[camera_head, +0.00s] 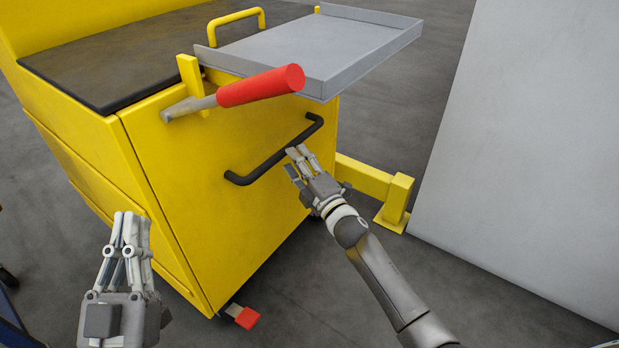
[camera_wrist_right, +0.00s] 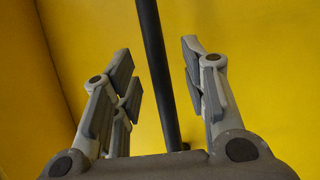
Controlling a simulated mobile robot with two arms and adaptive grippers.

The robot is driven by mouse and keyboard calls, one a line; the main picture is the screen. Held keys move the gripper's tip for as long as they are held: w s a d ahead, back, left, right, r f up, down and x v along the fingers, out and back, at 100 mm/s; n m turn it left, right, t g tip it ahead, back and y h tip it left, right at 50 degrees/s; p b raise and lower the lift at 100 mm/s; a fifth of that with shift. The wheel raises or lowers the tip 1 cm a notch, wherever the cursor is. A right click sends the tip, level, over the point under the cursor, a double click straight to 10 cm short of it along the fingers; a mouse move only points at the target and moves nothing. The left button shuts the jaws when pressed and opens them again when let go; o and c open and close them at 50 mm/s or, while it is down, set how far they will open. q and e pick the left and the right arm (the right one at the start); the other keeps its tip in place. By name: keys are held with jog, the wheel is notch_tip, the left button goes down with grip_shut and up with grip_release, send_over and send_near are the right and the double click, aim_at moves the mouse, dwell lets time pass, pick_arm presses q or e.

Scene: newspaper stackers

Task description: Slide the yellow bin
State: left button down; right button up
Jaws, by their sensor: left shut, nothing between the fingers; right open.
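The yellow bin (camera_head: 205,200) stands in the middle of the head view, with a black bar handle (camera_head: 262,168) on its near face. My right gripper (camera_head: 298,158) is open at the right part of this handle. In the right wrist view the handle (camera_wrist_right: 155,60) runs between the open fingers (camera_wrist_right: 160,85), with the yellow face behind it; I cannot tell whether a finger touches it. My left gripper (camera_head: 132,225) is shut and empty, at the lower left in front of the bin, apart from it.
A red-gripped lever (camera_head: 260,86) sticks out above the handle. A grey tray (camera_head: 310,50) juts from the bin's top right. A red pedal (camera_head: 243,316) is at the bin's foot. A yellow floor post (camera_head: 397,200) and a large grey panel (camera_head: 530,150) stand at right.

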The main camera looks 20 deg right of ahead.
jog(key=v, duration=0.6)
jog(key=shift+s, duration=0.15)
